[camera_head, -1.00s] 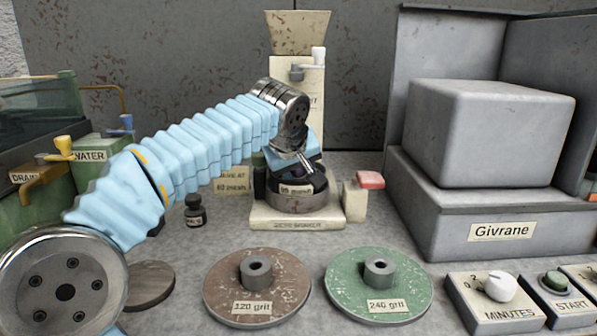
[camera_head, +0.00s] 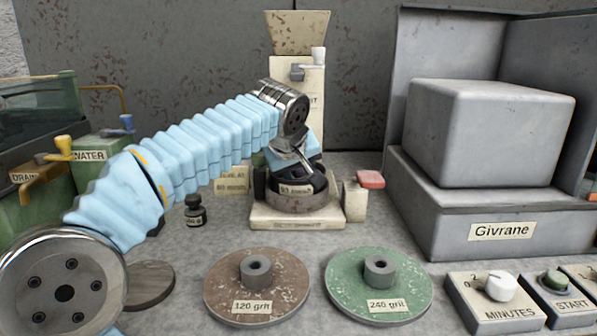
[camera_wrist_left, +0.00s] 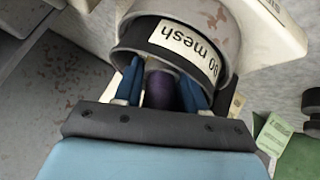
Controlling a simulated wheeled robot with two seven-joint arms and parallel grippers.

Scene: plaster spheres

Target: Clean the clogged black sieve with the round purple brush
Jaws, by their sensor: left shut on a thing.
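The black sieve (camera_head: 272,187) with a "mesh" label sits in the round metal seat of the sieve shaker (camera_head: 262,216). Its labelled rim (camera_wrist_left: 143,37) fills the top of the left wrist view. My left gripper (camera_wrist_left: 161,88) is shut on the round purple brush (camera_wrist_left: 160,92), between its blue fingers. The gripper points down over the sieve, and the brush's lower end is hidden there. I cannot tell whether it touches the mesh. In the head view my wrist covers much of the sieve. My right gripper is not in view.
A brown "120 grit" disc (camera_head: 224,289) and a green "240 grit" disc (camera_head: 345,284) lie in front. The grey Givrane box (camera_head: 500,205) stands right. A small dark bottle (camera_head: 195,211) is left of the shaker. A cream hopper (camera_head: 297,33) stands behind.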

